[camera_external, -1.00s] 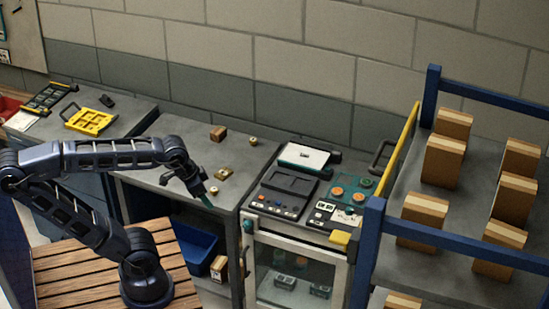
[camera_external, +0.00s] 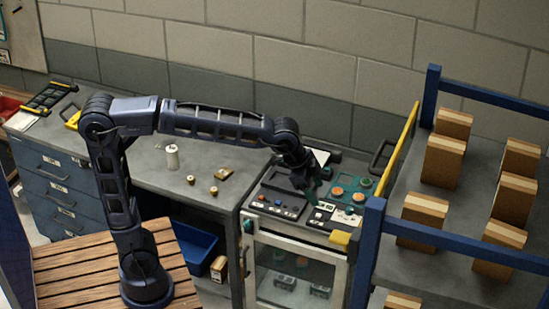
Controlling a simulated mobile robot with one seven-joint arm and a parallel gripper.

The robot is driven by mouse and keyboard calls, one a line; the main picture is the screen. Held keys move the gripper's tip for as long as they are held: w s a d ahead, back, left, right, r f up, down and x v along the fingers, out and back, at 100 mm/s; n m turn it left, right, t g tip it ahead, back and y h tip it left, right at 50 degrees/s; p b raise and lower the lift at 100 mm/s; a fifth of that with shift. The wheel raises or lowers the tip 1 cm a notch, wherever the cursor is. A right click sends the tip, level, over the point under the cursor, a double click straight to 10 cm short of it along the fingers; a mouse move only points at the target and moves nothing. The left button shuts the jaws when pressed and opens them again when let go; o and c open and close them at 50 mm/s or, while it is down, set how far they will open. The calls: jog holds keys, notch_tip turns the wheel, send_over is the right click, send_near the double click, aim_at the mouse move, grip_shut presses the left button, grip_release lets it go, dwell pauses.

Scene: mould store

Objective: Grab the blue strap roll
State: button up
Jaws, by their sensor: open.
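I cannot pick out a blue strap roll in this view; it may be hidden or too small to tell. A pale spool-like cylinder (camera_external: 172,157) stands upright on the grey counter (camera_external: 150,180), to the left of my gripper. My gripper (camera_external: 314,196) points down over the control panel on top of the glass-fronted cabinet. It is open, with nothing visible between its fingers. The fingers are dark and small here, and whether they touch the panel cannot be told.
Small brass pieces (camera_external: 224,174) lie on the counter. The cabinet (camera_external: 249,273) has orange and green discs (camera_external: 338,191) on top. A blue bin (camera_external: 195,246) sits below the counter. A blue-framed rack (camera_external: 371,250) with several cardboard boxes (camera_external: 443,161) stands to the right.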

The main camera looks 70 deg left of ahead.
jog(key=w+d+f+m+g+h, duration=0.1)
jog(key=w+d+m+h, duration=0.1)
jog(key=w+d, duration=0.8)
jog(key=w+d+f+m+h, duration=0.1)
jog(key=w+d+m+h, duration=0.1)
jog(key=w+d, duration=0.75)
jog(key=d+f, duration=0.2)
jog(key=f, duration=0.1)
jog(key=d+f, duration=0.3)
jog(key=w+d+f, duration=0.1)
jog(key=d+f, duration=0.2)
jog(key=shift+r, duration=0.1)
jog(key=shift+c, duration=0.5)
jog(key=shift+s, duration=0.1)
jog(key=c, duration=0.6)
